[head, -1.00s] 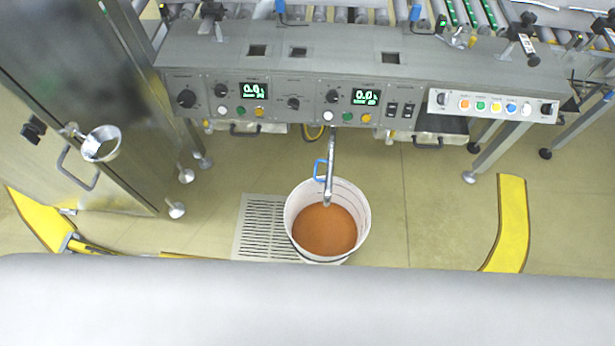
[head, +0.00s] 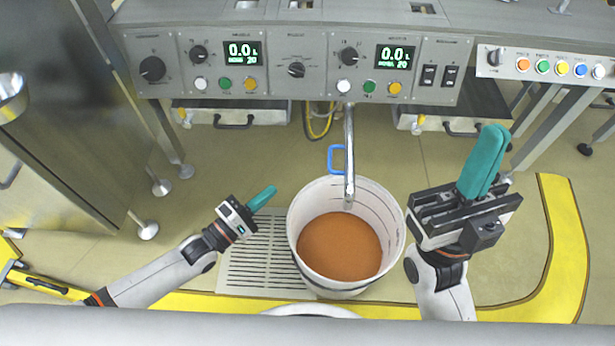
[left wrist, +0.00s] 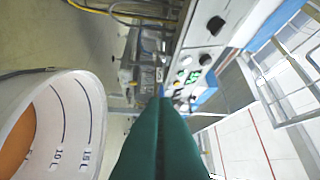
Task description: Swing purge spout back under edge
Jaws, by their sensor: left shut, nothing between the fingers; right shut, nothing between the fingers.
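The purge spout (head: 349,160) is a thin metal pipe that comes out from below the control panel's front edge. Its free end is over a white bucket (head: 396,240) holding brown-orange liquid. A blue handle (head: 337,158) sits on the spout's left side. My left gripper (head: 262,199), with teal fingers, is shut and empty, left of the bucket and apart from the spout. Its shut fingers (left wrist: 158,140) also show in the left wrist view, beside the bucket (left wrist: 75,110). My right gripper (head: 484,160) is shut and empty, right of the bucket and spout.
The control panel (head: 300,75) with knobs, buttons and displays spans the back. A floor grate (head: 250,255) lies under and left of the bucket. A steel cabinet (head: 60,130) stands at the left. Yellow floor strips (head: 565,250) run along the right and front.

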